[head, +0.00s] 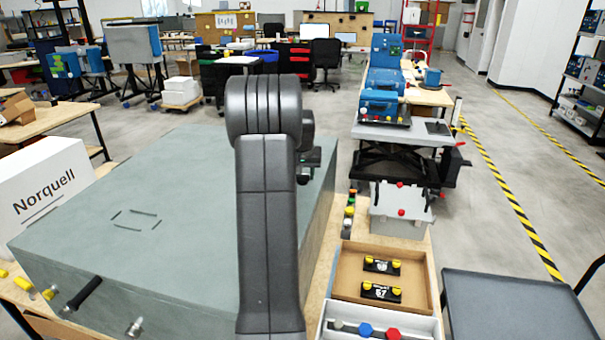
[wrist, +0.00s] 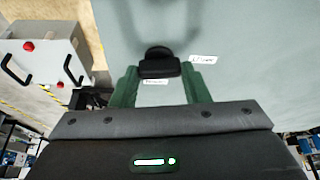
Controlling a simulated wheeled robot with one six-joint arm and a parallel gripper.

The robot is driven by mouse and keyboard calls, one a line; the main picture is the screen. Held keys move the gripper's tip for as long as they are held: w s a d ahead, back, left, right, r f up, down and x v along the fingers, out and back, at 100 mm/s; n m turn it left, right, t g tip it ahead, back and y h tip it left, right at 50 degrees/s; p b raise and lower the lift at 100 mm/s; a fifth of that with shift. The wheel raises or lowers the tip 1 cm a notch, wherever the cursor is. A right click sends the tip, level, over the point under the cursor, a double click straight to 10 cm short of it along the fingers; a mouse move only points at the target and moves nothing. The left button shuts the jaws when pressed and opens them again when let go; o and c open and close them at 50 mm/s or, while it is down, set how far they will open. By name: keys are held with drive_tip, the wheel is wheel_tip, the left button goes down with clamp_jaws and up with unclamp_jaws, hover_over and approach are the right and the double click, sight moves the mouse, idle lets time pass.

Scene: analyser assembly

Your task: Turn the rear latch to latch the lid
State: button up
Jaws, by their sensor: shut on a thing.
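The analyser's large grey-green lid (head: 150,215) lies flat and looks closed in the head view. The rear latch (wrist: 158,58) is a small black knob on the grey-green surface in the wrist view, with two small white labels beside it. My gripper (wrist: 160,74) has its green fingers on either side of the latch and is shut on it. In the head view my arm hides most of the far side, and only a bit of the gripper (head: 312,158) shows.
A black handle (head: 83,293) and a metal fitting (head: 135,327) sit on the near side. A cardboard tray (head: 345,270) with numbered black parts and a grey box with red knobs (head: 400,222) stand to the right.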

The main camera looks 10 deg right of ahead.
drive_tip(key=shift+f+m+b, duration=0.1)
drive_tip(key=shift+m+b, duration=0.4)
drive_tip(key=shift+m, duration=0.1)
drive_tip(key=shift+m+h, duration=0.4)
drive_tip(key=shift+m, duration=0.1)
drive_tip(key=o, duration=1)
drive_tip(key=b+v, duration=0.1)
drive_tip(key=v, duration=0.6)
drive_tip(key=b+v, duration=0.2)
drive_tip(key=v, duration=0.5)
drive_tip(key=shift+w, duration=0.2)
